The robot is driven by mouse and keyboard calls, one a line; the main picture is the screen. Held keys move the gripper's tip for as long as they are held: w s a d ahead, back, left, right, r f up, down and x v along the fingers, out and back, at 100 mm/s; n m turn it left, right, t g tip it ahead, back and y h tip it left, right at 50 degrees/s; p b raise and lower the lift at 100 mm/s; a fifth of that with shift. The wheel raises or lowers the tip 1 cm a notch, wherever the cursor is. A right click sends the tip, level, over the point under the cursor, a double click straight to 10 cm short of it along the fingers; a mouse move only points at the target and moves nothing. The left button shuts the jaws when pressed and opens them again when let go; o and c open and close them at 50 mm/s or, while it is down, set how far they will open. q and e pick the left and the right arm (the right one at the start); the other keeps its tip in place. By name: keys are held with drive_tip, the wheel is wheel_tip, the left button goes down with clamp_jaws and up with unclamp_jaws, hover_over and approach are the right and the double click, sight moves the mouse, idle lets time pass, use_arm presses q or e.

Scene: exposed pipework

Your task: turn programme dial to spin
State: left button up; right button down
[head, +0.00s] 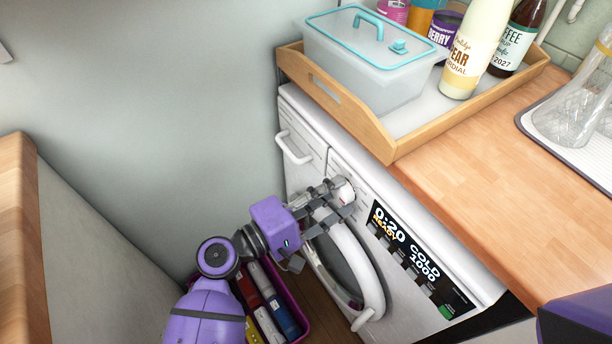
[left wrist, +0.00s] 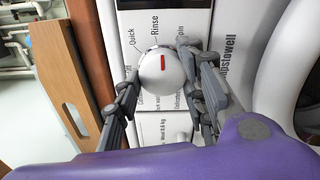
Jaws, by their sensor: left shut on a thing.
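The white programme dial (left wrist: 160,82) is round with a red mark on its face. It sits on the front panel of the white washing machine (head: 300,115). In the left wrist view the red mark points up, close to the printed word Rinse; Quick is to its left and a partly hidden word ending in "pin" is to its right. My left gripper (left wrist: 163,85) is shut on the dial, one finger on each side. In the head view the gripper's fingers partly cover the dial (head: 343,188). My right gripper is not in view.
The display (head: 405,255) reads 0:20, READY, COLD, 1000. The round door (head: 375,285) is below the dial. A wooden tray (head: 372,130) with a lidded box and bottles stands on top. A purple crate (head: 300,305) of cartons sits on the floor behind my left arm.

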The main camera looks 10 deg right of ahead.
use_arm(q)
drive_tip(key=shift+w+m+b, duration=0.1)
drive_tip(key=shift+m+b, duration=0.75)
drive_tip(key=shift+m, duration=0.05)
drive_tip(key=m+b, duration=0.3)
drive_tip(key=shift+r+m, duration=0.2)
drive_tip(key=shift+m, duration=0.1)
drive_tip(key=shift+r+m+b, duration=0.1)
drive_tip(key=shift+m+b, duration=0.2)
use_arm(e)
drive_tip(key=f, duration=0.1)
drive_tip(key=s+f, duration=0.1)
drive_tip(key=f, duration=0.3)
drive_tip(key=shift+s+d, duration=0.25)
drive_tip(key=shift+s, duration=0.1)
use_arm(q)
drive_tip(key=shift+r, duration=0.1)
drive_tip(key=o, duration=1.1)
